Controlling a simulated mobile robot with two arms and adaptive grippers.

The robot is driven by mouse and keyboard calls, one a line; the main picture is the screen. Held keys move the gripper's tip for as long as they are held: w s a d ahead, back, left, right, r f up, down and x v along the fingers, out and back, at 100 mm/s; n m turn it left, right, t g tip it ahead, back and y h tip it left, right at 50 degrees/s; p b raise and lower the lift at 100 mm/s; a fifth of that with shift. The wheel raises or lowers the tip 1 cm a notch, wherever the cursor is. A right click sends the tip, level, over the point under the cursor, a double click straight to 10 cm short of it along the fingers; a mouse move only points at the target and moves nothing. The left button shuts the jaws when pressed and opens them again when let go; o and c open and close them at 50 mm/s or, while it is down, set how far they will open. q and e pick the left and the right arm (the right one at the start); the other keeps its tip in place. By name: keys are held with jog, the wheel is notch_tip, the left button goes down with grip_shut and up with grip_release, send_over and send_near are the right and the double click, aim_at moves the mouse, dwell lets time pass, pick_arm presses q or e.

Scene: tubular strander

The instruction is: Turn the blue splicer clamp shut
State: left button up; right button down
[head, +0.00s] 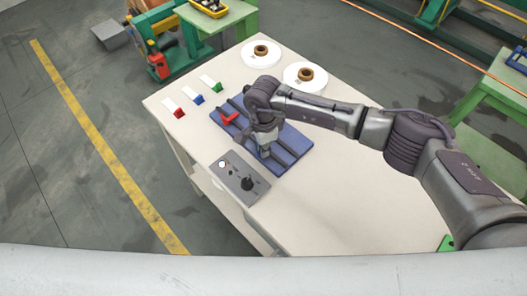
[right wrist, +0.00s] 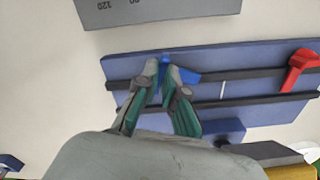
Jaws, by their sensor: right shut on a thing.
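The blue splicer clamp (right wrist: 188,76) is a small bright-blue piece on the splicer's blue base plate (right wrist: 255,102). In the right wrist view, its end shows between the fingertips of my right gripper (right wrist: 163,72), which is shut on it. In the head view, my right gripper (head: 265,146) is down over the near part of the base plate (head: 292,143) and hides the blue clamp. A red clamp (right wrist: 299,70) stands on the same plate, farther right in the wrist view; it also shows in the head view (head: 229,118). My left gripper is out of view.
A grey control box (head: 238,178) with a black knob sits close to the plate. Two white tape rolls (head: 250,56) (head: 293,77) lie behind. Red (head: 179,113), blue (head: 198,100) and green (head: 216,87) pieces with white strips lie left.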

jog(key=m+b, duration=0.3)
jog(key=shift+f+m, duration=0.25)
jog(key=shift+m, duration=0.15)
jog(key=m+b, duration=0.6)
jog(key=m, duration=0.1)
jog(key=shift+r, duration=0.1)
jog(key=shift+r+m+b, duration=0.1)
jog(key=shift+m+b, duration=0.65)
jog(key=shift+m, duration=0.45)
jog(key=c, duration=1.3)
grip_release()
jog(key=shift+r, duration=0.15)
